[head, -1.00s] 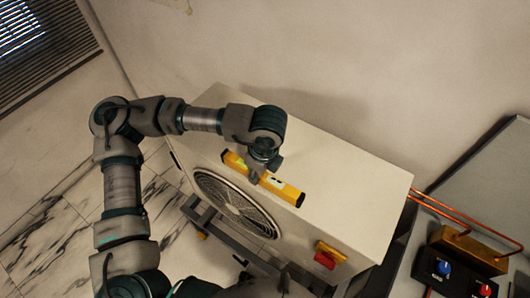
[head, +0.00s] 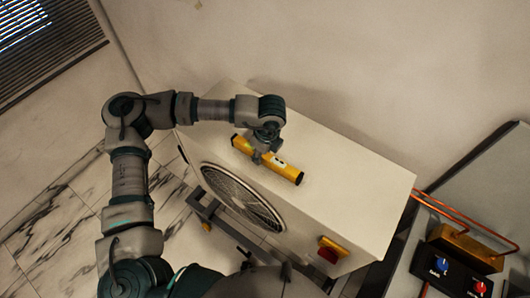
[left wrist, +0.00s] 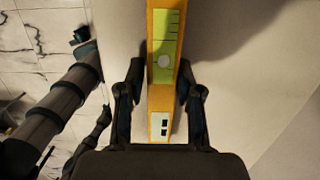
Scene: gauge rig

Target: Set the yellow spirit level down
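The yellow spirit level (head: 291,174) has black end caps and lies across the view over the white top of the fan unit (head: 345,185). My left gripper (head: 257,157) reaches down onto its middle from above. In the left wrist view the level (left wrist: 163,20) runs lengthwise between the two fingers of my left gripper (left wrist: 161,70), showing a green vial window and a pale label. My right gripper does not show.
The unit has a round fan grille (head: 243,197) on its front and a red-and-yellow switch (head: 329,250) at its lower right. A brass block (head: 466,247) with copper pipes and blue and red knobs stands at the right. The unit's top is clear right of the level.

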